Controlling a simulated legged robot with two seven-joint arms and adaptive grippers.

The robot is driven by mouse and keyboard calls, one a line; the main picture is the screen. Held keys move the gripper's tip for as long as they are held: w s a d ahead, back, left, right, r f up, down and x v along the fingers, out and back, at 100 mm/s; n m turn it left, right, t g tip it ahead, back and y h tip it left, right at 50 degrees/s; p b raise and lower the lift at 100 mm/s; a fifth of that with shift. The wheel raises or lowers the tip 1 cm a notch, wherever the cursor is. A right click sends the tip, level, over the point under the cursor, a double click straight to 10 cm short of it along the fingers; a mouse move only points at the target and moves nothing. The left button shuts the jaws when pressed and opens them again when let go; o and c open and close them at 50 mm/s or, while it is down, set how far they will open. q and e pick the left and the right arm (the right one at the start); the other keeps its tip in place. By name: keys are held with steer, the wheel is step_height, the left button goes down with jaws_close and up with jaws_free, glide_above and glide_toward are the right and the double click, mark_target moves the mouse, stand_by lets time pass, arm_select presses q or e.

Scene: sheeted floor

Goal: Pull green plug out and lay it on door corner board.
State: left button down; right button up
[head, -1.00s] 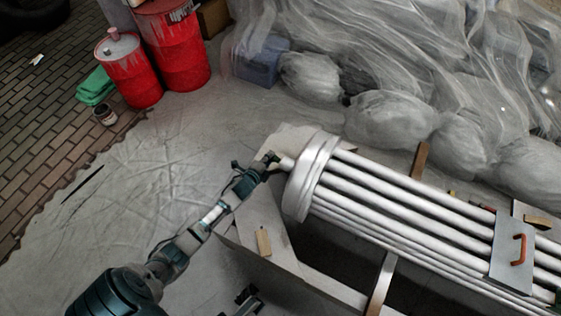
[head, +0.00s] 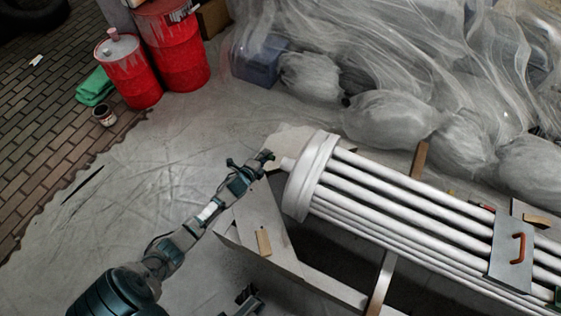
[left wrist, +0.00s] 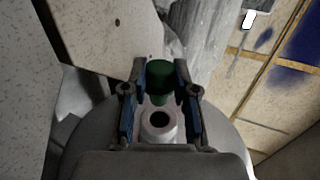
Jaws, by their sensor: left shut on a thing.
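My left gripper (head: 266,157) is just left of the stub nozzle (head: 287,163) on the end of the white tube bundle (head: 313,175). In the left wrist view my left gripper (left wrist: 160,85) is shut on the green plug (left wrist: 160,78). The nozzle (left wrist: 160,122) shows a dark open hole, with the plug clear of it. Pale boards (head: 255,215) form a frame under the bundle, and another pale board (head: 290,138) lies behind its end. I cannot tell which is the door corner board. A dark gripper-like part (head: 248,298), probably my right gripper, shows at the bottom edge.
A small wooden block (head: 264,242) lies on the frame board. A grey plate with an orange handle (head: 518,248) sits on the tubes. Red drums (head: 128,72) and plastic-wrapped bundles (head: 390,118) stand behind. The sheeted floor at left (head: 130,190) is mostly clear.

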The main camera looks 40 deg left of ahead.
arm_select(q)
steer(key=shift+s+a, duration=0.25)
steer(key=shift+a, duration=0.6)
steer(key=shift+s+a, duration=0.2)
steer(key=shift+a, duration=0.65)
